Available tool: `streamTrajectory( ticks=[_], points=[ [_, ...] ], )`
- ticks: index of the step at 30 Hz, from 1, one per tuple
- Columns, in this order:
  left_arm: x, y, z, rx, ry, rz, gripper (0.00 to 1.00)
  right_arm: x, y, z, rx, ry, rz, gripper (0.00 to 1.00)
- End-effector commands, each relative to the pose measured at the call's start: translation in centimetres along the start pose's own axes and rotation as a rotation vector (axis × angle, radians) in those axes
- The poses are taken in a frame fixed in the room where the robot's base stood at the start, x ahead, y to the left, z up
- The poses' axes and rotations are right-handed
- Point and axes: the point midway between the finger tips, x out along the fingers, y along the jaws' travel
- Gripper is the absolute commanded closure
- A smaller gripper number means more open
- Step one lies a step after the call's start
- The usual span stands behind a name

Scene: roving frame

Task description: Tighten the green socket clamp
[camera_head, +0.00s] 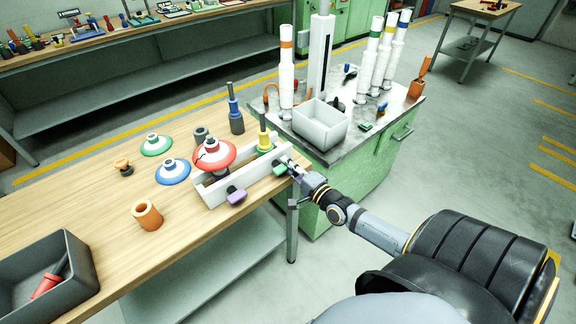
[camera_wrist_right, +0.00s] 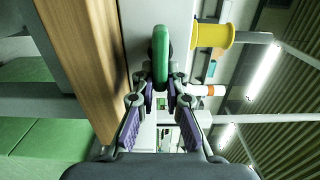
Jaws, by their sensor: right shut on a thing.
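The green socket clamp (camera_head: 280,169) is a small green knob on the front of a white rack (camera_head: 218,193) at the right end of the wooden bench. My right gripper (camera_head: 291,167) is at this knob from the right, its fingers shut on it. In the right wrist view the green knob (camera_wrist_right: 161,55) stands between the two fingertips (camera_wrist_right: 161,92). A yellow spool-like piece (camera_head: 265,138) stands in the rack behind the green clamp. A purple clamp knob (camera_head: 236,195) is on the same rack face, to the left. My left gripper is not in view.
A red-and-white disc piece (camera_head: 214,154) sits at the rack's left part. Green (camera_head: 156,145) and blue (camera_head: 173,171) discs, an orange cup (camera_head: 147,215) and a grey bin (camera_head: 43,277) are on the bench. A green cabinet (camera_head: 352,168) with a white tray (camera_head: 320,124) stands behind.

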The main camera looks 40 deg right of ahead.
Motion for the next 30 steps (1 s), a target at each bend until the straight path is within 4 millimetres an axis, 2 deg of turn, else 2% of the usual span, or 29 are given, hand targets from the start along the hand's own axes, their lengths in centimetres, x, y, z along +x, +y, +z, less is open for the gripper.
streamTrajectory(
  ticks=[6, 7, 12, 22, 26, 30],
  points=[
    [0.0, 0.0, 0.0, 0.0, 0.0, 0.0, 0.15, -0.1, 0.1, 0.0, 0.001, 0.001, 0.003, 1.0],
    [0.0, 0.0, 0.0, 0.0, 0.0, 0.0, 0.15, -0.1, 0.1, 0.0, 0.001, 0.001, 0.003, 0.86],
    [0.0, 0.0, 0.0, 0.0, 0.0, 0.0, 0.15, 0.0, 0.1, 0.0, 0.0, 0.0, 0.002, 0.65],
    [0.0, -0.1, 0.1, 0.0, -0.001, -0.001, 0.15, -0.4, 0.1, 0.0, -0.002, -0.001, 0.002, 0.65],
    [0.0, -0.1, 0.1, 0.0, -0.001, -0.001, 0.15, -2.5, 0.2, 0.1, -0.002, -0.004, 0.007, 0.65],
    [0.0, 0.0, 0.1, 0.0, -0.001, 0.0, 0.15, -5.9, 0.3, 0.1, -0.004, -0.006, 0.011, 0.65]
  ],
)
